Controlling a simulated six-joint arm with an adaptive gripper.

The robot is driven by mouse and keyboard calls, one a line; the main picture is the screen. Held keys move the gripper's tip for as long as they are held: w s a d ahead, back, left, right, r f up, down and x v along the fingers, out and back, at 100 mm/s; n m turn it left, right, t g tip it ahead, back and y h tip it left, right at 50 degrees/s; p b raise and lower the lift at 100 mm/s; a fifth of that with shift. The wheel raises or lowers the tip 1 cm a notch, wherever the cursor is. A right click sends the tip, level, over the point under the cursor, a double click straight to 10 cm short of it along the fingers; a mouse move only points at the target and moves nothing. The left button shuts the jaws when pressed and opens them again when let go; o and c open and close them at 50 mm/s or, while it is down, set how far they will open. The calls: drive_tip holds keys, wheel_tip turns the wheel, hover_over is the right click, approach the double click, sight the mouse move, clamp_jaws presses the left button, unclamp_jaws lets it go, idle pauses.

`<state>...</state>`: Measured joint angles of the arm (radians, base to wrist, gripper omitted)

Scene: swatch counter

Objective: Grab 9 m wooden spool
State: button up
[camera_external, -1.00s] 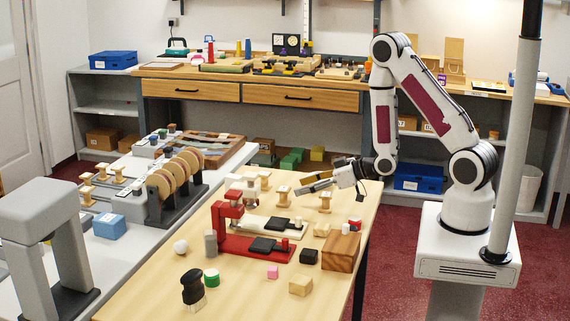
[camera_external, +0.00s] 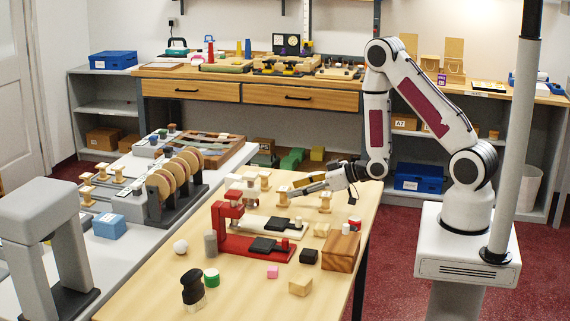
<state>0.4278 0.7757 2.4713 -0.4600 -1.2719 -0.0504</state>
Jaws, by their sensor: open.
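Several small wooden spools stand upright on the light wooden table: one at the back (camera_external: 265,180), one at the left (camera_external: 251,198), one in the middle (camera_external: 284,197) and one at the right (camera_external: 325,203). Any length marks on them are too small to read, so I cannot tell which is the 9 m spool. My gripper (camera_external: 302,186) is open and empty, pointing left, above the table. In the picture its fingertips are close to the middle spool, and the right spool is below its body. I cannot tell whether it touches any spool.
A red stand (camera_external: 228,240) with black pads is in front of the spools. A brown wooden block (camera_external: 341,251) stands near the table's right edge.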

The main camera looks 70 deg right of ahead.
sight(285, 188)
drive_tip(key=shift+w, duration=0.15)
drive_tip(key=shift+w+d+f, duration=0.2)
drive_tip(key=shift+w+f, duration=0.25)
drive_tip(key=shift+w, duration=0.35)
drive_tip(key=shift+x, duration=1.55)
drive_tip(key=shift+d, duration=0.15)
drive_tip(key=c, duration=1.2)
